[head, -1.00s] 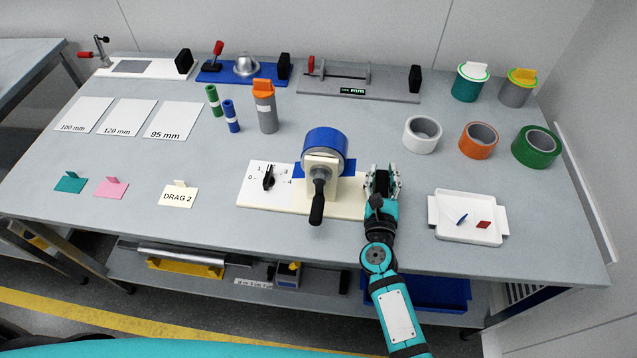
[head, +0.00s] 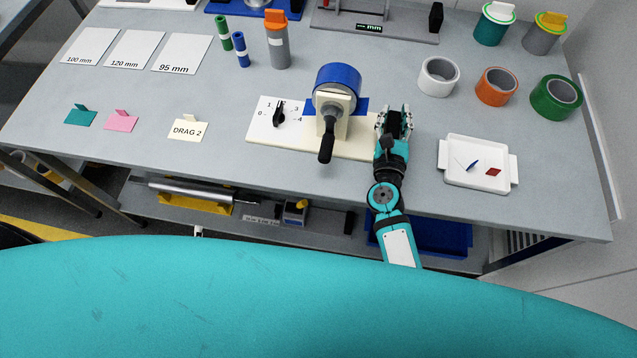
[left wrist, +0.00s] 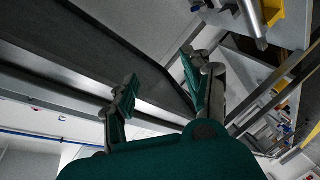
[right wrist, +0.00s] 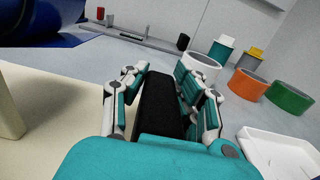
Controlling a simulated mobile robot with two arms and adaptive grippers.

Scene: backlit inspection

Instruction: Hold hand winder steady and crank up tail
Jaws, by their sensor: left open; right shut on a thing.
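The hand winder stands on a cream base board (head: 358,148) at the table's front middle. It has a blue drum (head: 338,78), a black crank handle (head: 327,146) pointing toward me, and a dial (head: 280,113) on its left. A flat blue strip (head: 362,105), perhaps the tail, shows behind the drum's stand. My right gripper (head: 394,118) is at the board's right end, shut on a black block (right wrist: 160,105), also seen between its fingers in the head view. My left gripper (left wrist: 158,85) is open and empty, away from the winder, and outside the head view.
A white tray (head: 452,178) with small blue and red pieces lies right of my right gripper. White, orange and green rolls (head: 556,97) stand behind it. Labelled cards and small flags (head: 188,130) lie to the left. An orange-capped grey bottle (head: 278,45) stands behind the winder.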

